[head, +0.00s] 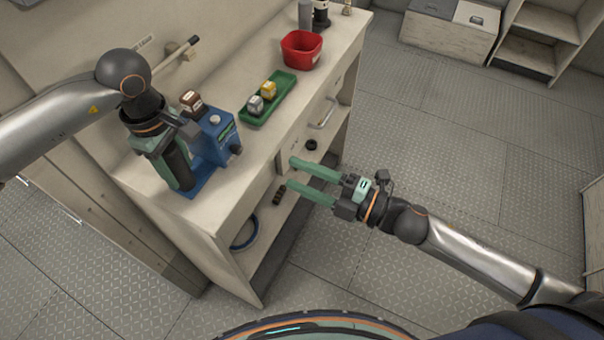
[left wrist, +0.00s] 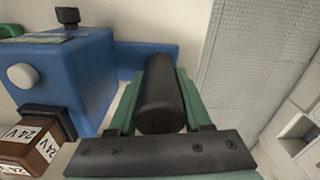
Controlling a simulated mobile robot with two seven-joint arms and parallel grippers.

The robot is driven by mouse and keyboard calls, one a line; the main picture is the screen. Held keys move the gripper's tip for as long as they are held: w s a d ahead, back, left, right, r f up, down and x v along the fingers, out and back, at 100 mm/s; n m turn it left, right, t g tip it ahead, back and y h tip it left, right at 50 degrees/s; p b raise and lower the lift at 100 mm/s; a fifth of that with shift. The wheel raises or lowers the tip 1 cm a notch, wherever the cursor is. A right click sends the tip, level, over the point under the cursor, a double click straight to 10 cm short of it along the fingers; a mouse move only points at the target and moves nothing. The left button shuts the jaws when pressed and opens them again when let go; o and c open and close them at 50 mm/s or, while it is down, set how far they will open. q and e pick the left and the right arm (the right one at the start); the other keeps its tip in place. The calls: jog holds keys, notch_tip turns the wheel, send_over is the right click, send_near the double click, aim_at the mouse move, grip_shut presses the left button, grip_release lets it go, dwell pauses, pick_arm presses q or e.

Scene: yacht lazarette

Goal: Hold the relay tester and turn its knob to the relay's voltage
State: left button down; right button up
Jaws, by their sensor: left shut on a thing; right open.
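The blue relay tester (head: 222,135) stands on the workbench's near end. It has a pale round button (head: 215,119), a small display and a black knob (head: 236,150) facing the bench's front edge. The knob also shows in the left wrist view (left wrist: 68,16); its setting cannot be read. A brown relay (head: 191,101) sits at the tester's black socket; its labels read 24 V in the left wrist view (left wrist: 38,150). My left gripper (left wrist: 160,95) is shut on the tester's black upright handle (left wrist: 160,92). My right gripper (head: 291,174) is open and empty, off the bench's front, apart from the tester.
A green tray (head: 279,103) with a grey and a yellow relay lies further along the workbench (head: 300,95). A red bin (head: 301,50) stands beyond it. Shelves under the top hold a blue ring (head: 246,233) and small dark items. The floor on the right is clear.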

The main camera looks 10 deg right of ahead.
pick_arm(q)
jog(key=shift+c, duration=1.3)
grip_release()
